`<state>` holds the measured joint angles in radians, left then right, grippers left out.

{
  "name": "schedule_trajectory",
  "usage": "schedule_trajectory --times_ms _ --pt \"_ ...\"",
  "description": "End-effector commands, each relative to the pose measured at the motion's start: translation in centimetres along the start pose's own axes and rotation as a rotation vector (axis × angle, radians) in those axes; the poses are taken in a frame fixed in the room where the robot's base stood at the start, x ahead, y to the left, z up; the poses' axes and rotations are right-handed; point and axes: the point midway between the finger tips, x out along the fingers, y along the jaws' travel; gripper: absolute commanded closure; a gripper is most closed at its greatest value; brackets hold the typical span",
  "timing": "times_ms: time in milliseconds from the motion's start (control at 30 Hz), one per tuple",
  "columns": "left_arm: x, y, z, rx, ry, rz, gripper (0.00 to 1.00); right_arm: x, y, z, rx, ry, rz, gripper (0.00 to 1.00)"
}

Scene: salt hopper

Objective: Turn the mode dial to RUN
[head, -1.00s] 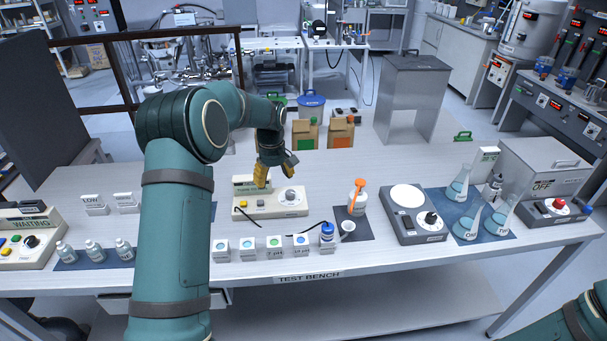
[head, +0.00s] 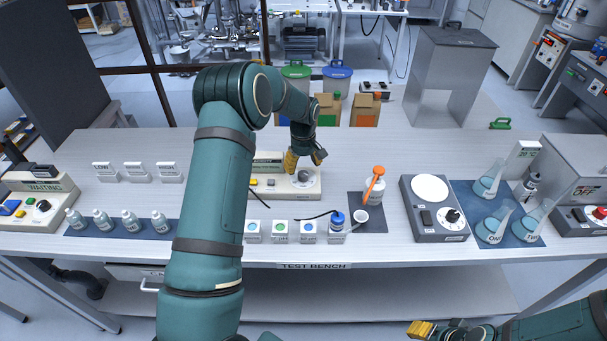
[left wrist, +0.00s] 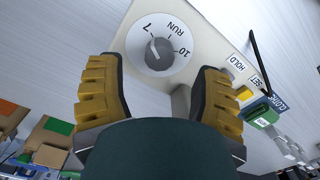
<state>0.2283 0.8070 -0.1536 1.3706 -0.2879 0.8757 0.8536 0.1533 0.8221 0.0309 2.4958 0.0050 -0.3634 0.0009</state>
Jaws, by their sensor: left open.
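The mode dial (head: 305,177) is a dark round knob on a white disc at the right end of a cream control box (head: 270,188). In the left wrist view the dial (left wrist: 158,53) shows the labels 7, RUN and 10. Its pale pointer seems to lie towards 7, though it is small. My left gripper (head: 304,161) is open above and just behind the dial. In the left wrist view its yellow fingers (left wrist: 160,95) are spread below the dial, apart from the knob. My right gripper (head: 425,329) is low at the bottom right, partly cut off, away from the bench.
HOLD (left wrist: 237,63) and SET keys sit beside the dial. Several small labelled cubes (head: 280,232) and a black cable lie in front of the box. An orange-topped bottle (head: 375,185) and a hotplate (head: 435,208) stand to the right. A WAITING box (head: 40,205) is at far left.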

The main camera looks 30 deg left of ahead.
Motion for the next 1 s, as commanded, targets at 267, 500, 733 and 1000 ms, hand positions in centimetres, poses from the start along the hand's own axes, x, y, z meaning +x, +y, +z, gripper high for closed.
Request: schedule_trajectory --times_ms 267,500,733,1000 --pt "3.8 0.0 -0.1 0.000 0.001 0.000 0.34 -0.2 -0.1 0.0 0.000 0.000 0.000 0.53" --pt "4.5 0.0 0.0 0.001 0.001 0.000 0.34 -0.2 -0.1 0.0 0.000 0.000 0.000 0.53" --pt "4.5 0.0 0.0 0.000 0.001 0.000 0.46 -0.2 -0.1 0.0 0.000 0.000 0.000 0.53" --pt "4.5 0.0 0.0 0.000 0.000 0.000 1.00 -0.2 -0.1 0.0 0.000 0.000 0.000 0.53"
